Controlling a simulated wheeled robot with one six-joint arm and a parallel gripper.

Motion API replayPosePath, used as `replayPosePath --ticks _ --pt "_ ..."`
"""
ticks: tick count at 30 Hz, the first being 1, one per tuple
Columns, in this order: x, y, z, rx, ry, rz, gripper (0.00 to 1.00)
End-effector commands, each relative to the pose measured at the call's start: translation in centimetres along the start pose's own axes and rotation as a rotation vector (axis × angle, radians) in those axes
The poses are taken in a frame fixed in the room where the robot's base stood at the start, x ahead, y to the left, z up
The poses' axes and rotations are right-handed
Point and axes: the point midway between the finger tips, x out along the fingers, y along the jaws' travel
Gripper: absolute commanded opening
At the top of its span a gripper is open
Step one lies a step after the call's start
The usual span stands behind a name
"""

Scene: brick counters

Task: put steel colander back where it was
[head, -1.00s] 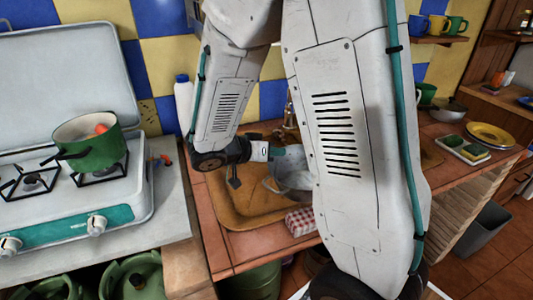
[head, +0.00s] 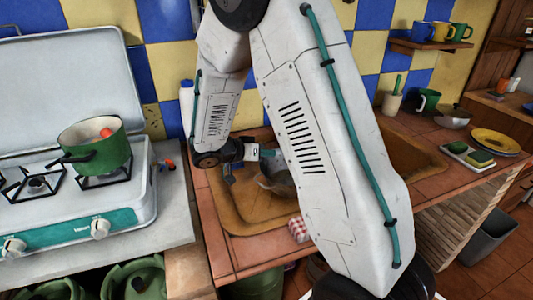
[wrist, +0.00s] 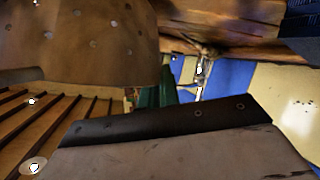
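The steel colander (head: 280,172) is grey and tilted, over the brown sink basin in the head view. My arm hides its right part. My gripper (head: 268,153) reaches in from the left with its teal fingers at the colander's upper edge and appears shut on it. In the wrist view, the colander's perforated wall (wrist: 80,35) fills the upper left, close to the camera. The green fingers (wrist: 160,95) show partly behind it. The exact grip is partly hidden.
The sink (head: 235,210) has a raised rim. A red-checked cloth (head: 298,228) lies at its front edge. A stove (head: 100,205) with a green pot (head: 95,150) stands left. A sponge tray (head: 472,155), yellow plate (head: 495,140) and bowl (head: 452,118) are on the right counter.

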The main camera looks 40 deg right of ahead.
Motion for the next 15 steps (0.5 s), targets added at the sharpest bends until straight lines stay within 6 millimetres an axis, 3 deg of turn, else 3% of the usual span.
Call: replayPosePath --ticks 4,7,15 --pt "0.11 -0.1 0.22 -0.001 0.0 0.001 0.0" --pt "0.1 -0.1 0.22 0.0 0.0 0.0 0.25" --pt "0.09 -0.08 0.19 0.0 0.0 0.0 0.25"
